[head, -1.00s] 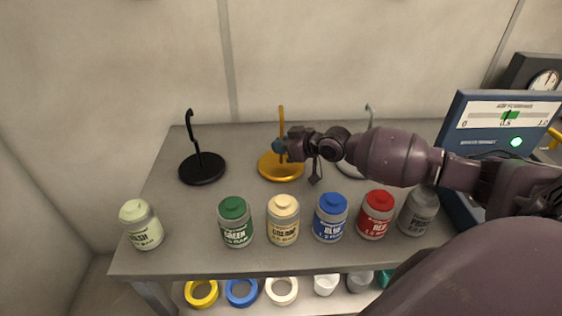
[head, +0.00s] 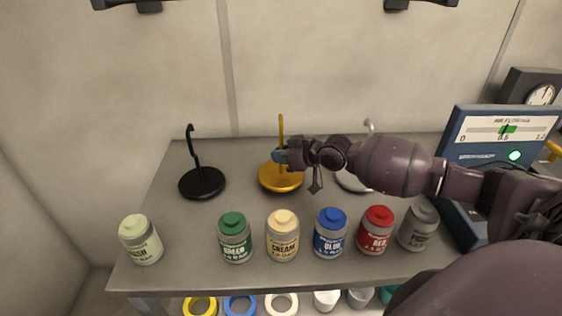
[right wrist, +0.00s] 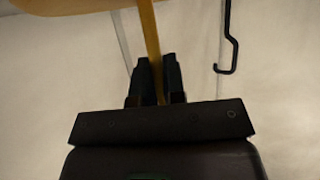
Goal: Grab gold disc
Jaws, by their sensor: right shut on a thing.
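The gold disc (head: 283,181) lies flat on the grey table, with a thin upright gold rod (head: 281,128) rising from it. My right gripper (head: 279,155) reaches in from the right and is shut on the gold rod, above the disc. In the right wrist view the gold rod (right wrist: 149,40) runs between the two dark fingers (right wrist: 159,82), with part of the gold disc (right wrist: 80,4) at the top edge. My left gripper is not in view.
A black hooked stand (head: 201,182) is to the left, and a pale stand (head: 352,180) is partly hidden behind my right arm. Several labelled jars, including a green one (head: 234,238) and a cream one (head: 283,236), line the front. A blue gauge box (head: 480,152) stands at the right.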

